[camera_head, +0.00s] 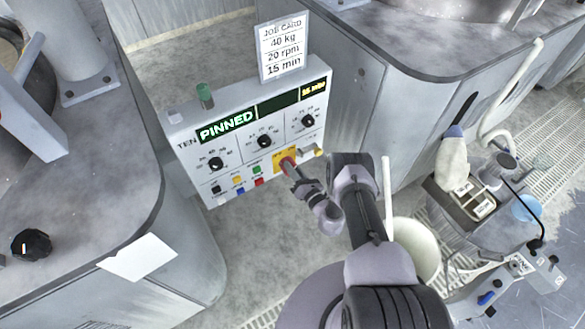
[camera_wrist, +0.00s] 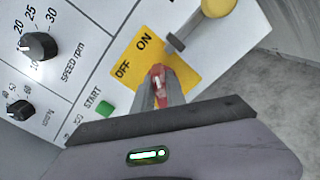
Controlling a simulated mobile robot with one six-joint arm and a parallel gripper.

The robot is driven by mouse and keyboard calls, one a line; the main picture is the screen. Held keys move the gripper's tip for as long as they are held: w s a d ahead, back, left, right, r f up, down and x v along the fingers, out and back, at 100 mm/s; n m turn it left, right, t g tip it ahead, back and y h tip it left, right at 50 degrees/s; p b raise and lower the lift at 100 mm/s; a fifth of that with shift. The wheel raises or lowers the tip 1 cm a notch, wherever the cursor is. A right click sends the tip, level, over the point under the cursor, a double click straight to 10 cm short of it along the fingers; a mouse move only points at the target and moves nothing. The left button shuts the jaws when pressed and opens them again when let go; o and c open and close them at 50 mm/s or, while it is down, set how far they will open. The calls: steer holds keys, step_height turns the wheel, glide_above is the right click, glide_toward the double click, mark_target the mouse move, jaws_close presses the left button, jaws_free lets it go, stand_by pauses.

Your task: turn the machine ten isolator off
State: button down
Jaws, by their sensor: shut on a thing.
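The machine ten panel (camera_head: 235,165) is a white box marked TEN, with a green PINNED display. The isolator is a red handle (camera_wrist: 158,76) on a yellow plate (camera_wrist: 183,68) lettered OFF and ON, at the panel's lower right; the plate also shows in the head view (camera_head: 279,155). My gripper (camera_wrist: 161,92) is shut on the red handle, with a grey finger on either side. In the head view my gripper (camera_head: 289,167) reaches the panel from the lower right. The fingers hide part of the handle, and I cannot tell clearly whether it points to OFF or ON.
Black knobs (camera_wrist: 38,46) and a green START button (camera_wrist: 104,109) lie left of the isolator. A grey bar and yellow knob (camera_wrist: 218,6) stand close beside it. A job card (camera_head: 282,46) rises above the panel. Grey platen benches (camera_head: 420,50) flank it.

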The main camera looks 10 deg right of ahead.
steer(key=n, duration=0.4)
steer(key=shift+s+a+n+b, duration=0.1)
steer(key=shift+a+n+b, duration=0.1)
steer(key=shift+n+b, duration=0.1)
steer(key=n, duration=0.3)
steer(key=shift+a+n, duration=0.15)
steer(key=shift+n, duration=0.15)
steer(key=n, duration=0.4)
steer(key=shift+s+a, duration=0.1)
steer(key=shift+a, duration=0.05)
steer(key=shift+a+f+n, duration=0.1)
steer(key=shift+n, duration=2)
steer(key=c, duration=1.4)
jaws_free()
steer(key=shift+o, duration=0.2)
